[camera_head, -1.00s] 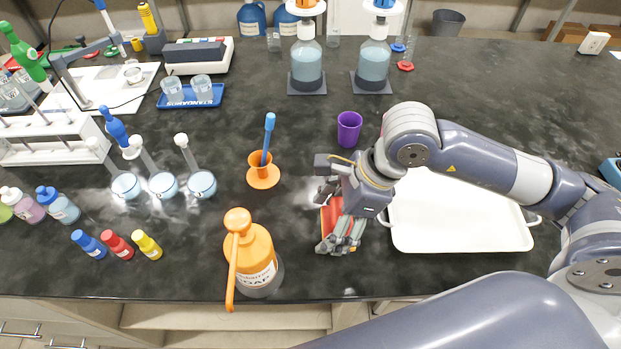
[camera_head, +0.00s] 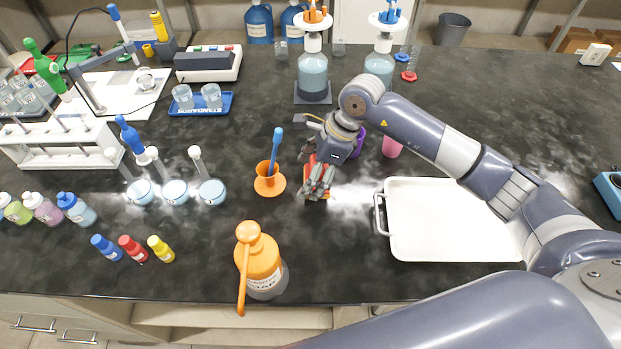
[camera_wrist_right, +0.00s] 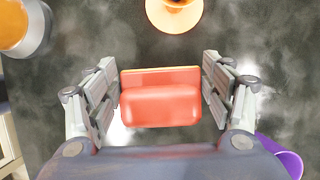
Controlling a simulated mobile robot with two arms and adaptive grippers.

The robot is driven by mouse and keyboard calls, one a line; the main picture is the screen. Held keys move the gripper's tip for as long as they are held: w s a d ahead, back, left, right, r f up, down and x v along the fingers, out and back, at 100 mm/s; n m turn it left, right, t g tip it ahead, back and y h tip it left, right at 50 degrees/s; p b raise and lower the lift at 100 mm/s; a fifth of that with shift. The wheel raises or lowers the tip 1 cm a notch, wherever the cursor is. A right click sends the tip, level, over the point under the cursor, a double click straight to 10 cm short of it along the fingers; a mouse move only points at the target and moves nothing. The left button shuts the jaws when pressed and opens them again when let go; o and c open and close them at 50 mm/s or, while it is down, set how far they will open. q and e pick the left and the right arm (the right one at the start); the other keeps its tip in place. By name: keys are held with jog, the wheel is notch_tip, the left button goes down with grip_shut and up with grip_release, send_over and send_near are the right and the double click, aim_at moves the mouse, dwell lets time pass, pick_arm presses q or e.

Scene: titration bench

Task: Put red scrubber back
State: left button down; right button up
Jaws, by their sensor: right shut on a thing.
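The red scrubber (camera_head: 313,180) is a red block between the fingers of my right gripper (camera_head: 318,188). In the right wrist view the scrubber (camera_wrist_right: 160,100) sits centred between the two fingers (camera_wrist_right: 160,92), and the gripper is shut on it. In the head view the fingers cover much of it. I cannot tell its height above the dark bench. The gripper is just right of the orange holder with a blue-handled brush (camera_head: 270,184) and in front of the purple cup (camera_head: 357,142). My left gripper is not in view.
An orange soap pump bottle (camera_head: 260,262) stands near the front edge. A white tray (camera_head: 455,250) lies to the right, a pink cup (camera_head: 392,147) behind it. Several round flasks (camera_head: 175,192) stand to the left. Bench right of the soap bottle is clear.

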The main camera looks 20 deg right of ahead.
notch_tip(320, 180, down, 3)
jog(key=shift+s+r+p, duration=0.1)
jog(key=shift+p, duration=0.7)
jog(key=shift+f, duration=0.3)
jog(key=shift+f, duration=0.15)
jog(key=shift+f+b, duration=0.15)
jog(key=shift+b, duration=0.2)
jog(key=o, duration=0.9)
jog(key=shift+o, duration=0.2)
